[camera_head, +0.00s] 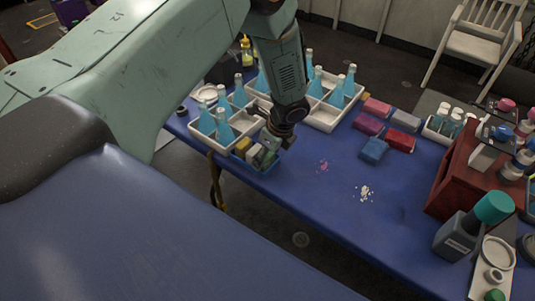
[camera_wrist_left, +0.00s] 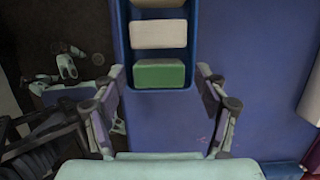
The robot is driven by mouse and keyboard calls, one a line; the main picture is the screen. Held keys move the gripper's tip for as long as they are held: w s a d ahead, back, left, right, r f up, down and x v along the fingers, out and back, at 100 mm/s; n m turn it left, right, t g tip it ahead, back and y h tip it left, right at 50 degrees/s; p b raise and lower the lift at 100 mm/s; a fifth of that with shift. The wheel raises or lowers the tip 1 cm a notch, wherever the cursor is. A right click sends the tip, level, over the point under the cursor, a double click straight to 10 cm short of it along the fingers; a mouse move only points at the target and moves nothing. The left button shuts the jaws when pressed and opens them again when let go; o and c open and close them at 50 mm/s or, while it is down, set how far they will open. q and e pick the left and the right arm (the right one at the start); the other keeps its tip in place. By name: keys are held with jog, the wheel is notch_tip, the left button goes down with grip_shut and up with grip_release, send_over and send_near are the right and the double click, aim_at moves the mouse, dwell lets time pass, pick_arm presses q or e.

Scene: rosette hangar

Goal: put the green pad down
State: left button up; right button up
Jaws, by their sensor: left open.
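The green pad (camera_wrist_left: 160,73) lies at the near end of a narrow blue tray (camera_wrist_left: 123,35), in line with a pale pad (camera_wrist_left: 158,34) and another pale one (camera_wrist_left: 158,3) beyond it. In the head view the tray (camera_head: 266,171) sits at the table's near edge, with a yellow pad (camera_head: 243,145) at its far-left end; the green pad is partly hidden there by my gripper. My left gripper (camera_head: 270,141) is open over the tray's right end. In the wrist view its fingers stand apart on both sides of the green pad's end, touching nothing that I can see. My right gripper is out of view.
White crates (camera_head: 330,116) of blue bottles stand behind the tray. Red, pink, grey and blue pads (camera_head: 374,149) lie on the blue table to the right. Pink crumbs (camera_head: 323,166) and white crumbs (camera_head: 365,193) lie on otherwise clear table. A red box (camera_head: 455,180) stands farther right.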

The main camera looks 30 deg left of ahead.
pick_arm(q)
jog(key=p+v, duration=0.2)
jog(key=v, duration=1)
jog(key=s+d+f+n+h, duration=0.2)
jog(key=s+d+f+n, duration=0.15)
jog(key=s+f, duration=0.35)
jog(key=s+d+f+n+h, duration=0.1)
jog(key=s+d+f+n, duration=0.1)
jog(key=s+f+n, duration=0.55)
jog(key=s+a+n, duration=0.1)
jog(key=s+n, duration=0.7)
jog(key=s, duration=0.9)
jog(key=shift+r+n, duration=0.2)
jog(key=shift+n, duration=0.1)
jog(key=shift+s+f, duration=0.1)
